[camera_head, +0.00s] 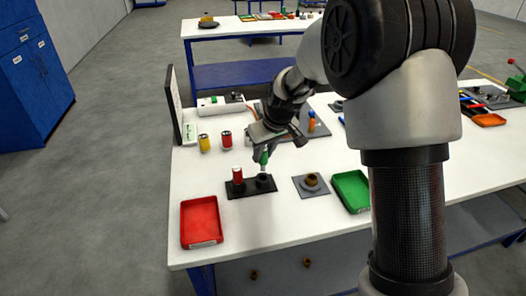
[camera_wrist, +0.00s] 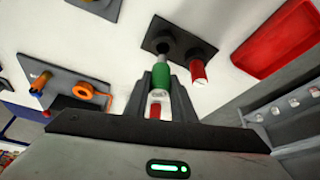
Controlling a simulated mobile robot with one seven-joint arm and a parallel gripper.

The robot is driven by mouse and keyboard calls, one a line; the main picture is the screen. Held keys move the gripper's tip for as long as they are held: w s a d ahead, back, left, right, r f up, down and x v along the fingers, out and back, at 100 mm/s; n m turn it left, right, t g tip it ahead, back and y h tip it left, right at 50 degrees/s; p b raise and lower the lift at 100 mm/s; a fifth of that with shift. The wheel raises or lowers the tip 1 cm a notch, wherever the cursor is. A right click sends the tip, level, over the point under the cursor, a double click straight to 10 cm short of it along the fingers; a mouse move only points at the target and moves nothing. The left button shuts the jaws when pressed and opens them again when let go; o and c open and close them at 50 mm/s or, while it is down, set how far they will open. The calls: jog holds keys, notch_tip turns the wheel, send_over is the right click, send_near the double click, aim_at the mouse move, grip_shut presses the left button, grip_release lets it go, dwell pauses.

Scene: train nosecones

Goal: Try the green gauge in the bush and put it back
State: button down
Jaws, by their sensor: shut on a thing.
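My gripper (camera_head: 265,150) is shut on the green gauge (camera_head: 264,158), which points down with its grey end below the jaws. In the wrist view the green gauge (camera_wrist: 161,78) stands between my fingers (camera_wrist: 161,90). Its tip is at or just above the empty socket of the black stand (camera_head: 247,188); I cannot tell whether it has entered. A red gauge (camera_head: 238,175) stands upright in the stand's other socket. The brown bush (camera_head: 312,180) sits on a grey plate to the right of the stand, apart from the gauge.
A red tray (camera_head: 201,222) lies at front left and a green tray (camera_head: 351,190) to the right of the bush. A plate with an orange part (camera_head: 311,122) lies farther back.

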aim_at(264, 164)
jog(key=shift+f+b, duration=1.95)
jog(key=shift+f, duration=0.8)
jog(key=c, duration=1.4)
grip_release()
jog(key=p+v, duration=0.1)
jog(key=v, duration=1.6)
jog(key=shift+r+p, duration=0.25)
jog(key=shift+p, duration=0.15)
jog(key=shift+s+r, duration=0.1)
